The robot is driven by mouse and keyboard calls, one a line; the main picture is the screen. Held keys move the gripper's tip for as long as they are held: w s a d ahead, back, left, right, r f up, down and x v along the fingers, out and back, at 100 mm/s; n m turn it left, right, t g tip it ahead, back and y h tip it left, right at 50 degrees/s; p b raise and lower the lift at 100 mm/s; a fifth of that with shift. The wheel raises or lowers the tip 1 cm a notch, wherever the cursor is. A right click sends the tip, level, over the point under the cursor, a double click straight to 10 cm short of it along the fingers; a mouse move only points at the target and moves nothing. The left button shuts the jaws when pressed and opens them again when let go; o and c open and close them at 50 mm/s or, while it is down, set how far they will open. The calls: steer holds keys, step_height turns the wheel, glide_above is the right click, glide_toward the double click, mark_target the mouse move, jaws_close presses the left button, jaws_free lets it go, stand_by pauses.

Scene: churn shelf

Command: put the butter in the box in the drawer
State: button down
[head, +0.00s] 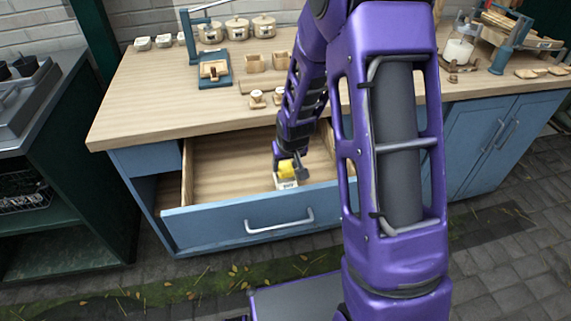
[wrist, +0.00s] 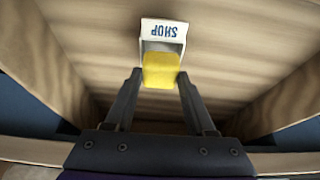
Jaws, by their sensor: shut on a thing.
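The butter is a yellow block (wrist: 161,69), held between the fingertips of my gripper (wrist: 159,80). My gripper is shut on it and reaches down into the open drawer. The box is small and white with the word SHOP on one side (wrist: 164,30). In the wrist view the butter overlaps the box's opening; I cannot tell how deep it sits. In the head view the butter (head: 286,166) shows just above the box (head: 287,185). The drawer (head: 215,217) is blue-fronted, pulled out, with a bare wooden inside.
The wooden counter (head: 130,110) lies above the drawer's back. On it stand several lidded pots (head: 237,28), a blue stand (head: 214,70), small wooden boxes (head: 255,63) and small knobbed pieces (head: 257,98). The drawer's left part is empty. Its walls rise around my gripper.

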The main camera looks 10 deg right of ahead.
steer(key=shift+f, duration=1.05)
stand_by(0.4)
steer(key=shift+c, duration=0.8)
jaws_free()
steer(key=c, duration=0.4)
steer(key=shift+r, duration=0.15)
steer(key=p+v, duration=0.5)
steer(key=v, duration=0.3)
steer(key=shift+s+r, duration=0.1)
steer(key=shift+r, duration=0.1)
stand_by(0.3)
